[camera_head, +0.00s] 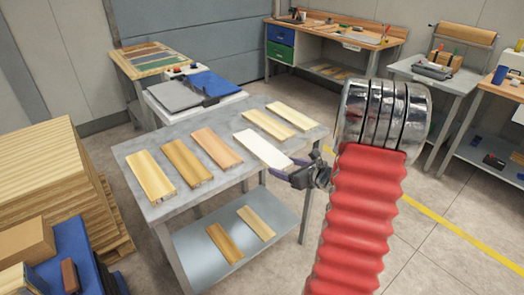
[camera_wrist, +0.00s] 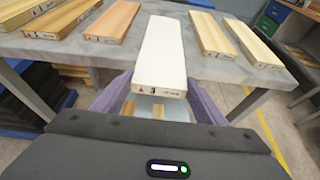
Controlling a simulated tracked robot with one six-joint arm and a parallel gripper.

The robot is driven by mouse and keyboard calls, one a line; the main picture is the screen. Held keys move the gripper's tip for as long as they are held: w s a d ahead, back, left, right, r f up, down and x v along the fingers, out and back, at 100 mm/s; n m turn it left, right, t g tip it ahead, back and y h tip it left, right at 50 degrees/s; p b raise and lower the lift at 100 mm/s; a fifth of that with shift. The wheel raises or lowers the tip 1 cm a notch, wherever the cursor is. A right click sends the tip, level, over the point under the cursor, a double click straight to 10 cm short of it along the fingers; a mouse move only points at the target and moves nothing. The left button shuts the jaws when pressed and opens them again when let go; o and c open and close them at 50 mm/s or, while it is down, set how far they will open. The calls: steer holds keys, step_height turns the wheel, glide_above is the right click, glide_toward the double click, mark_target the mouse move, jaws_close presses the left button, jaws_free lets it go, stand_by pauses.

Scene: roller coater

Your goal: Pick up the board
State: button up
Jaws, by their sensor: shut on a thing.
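A white board (camera_head: 262,147) lies in the row of boards on the grey table (camera_head: 215,183), its near end reaching the table's front edge. My gripper (camera_head: 288,175) is at that near end, coming in from the right. In the wrist view the white board (camera_wrist: 160,50) runs away from me, and the purple fingers of my gripper (camera_wrist: 158,95) stand on either side of its labelled end. The fingers are shut on this end. Whether the board is lifted off the table top I cannot tell.
Tan and brown boards (camera_head: 185,160) lie left of the white one, and two pale boards (camera_head: 268,123) lie right of it. Two more boards (camera_head: 225,243) lie on the lower shelf. A stack of wooden panels (camera_head: 50,170) stands at the left. Open floor (camera_head: 450,240) is at the right.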

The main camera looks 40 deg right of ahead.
steer(key=shift+r, duration=0.1)
steer(key=shift+c, duration=0.7)
step_height(320, 180, up, 10)
stand_by(0.6)
steer(key=w+a+f+n+y, duration=0.1)
steer(key=w+a+f, duration=0.1)
steer(key=a, duration=0.8)
steer(key=w+a+f+n+y, duration=0.1)
steer(key=w+a, duration=0.1)
steer(key=a, duration=0.8)
steer(key=w+a+f+n+y, duration=0.1)
steer(key=w+a+f+y, duration=0.1)
steer(key=a, duration=0.8)
steer(key=shift+w+a+f+g, duration=0.1)
steer(key=shift+w+f+g, duration=0.05)
steer(key=shift+f+g, duration=0.15)
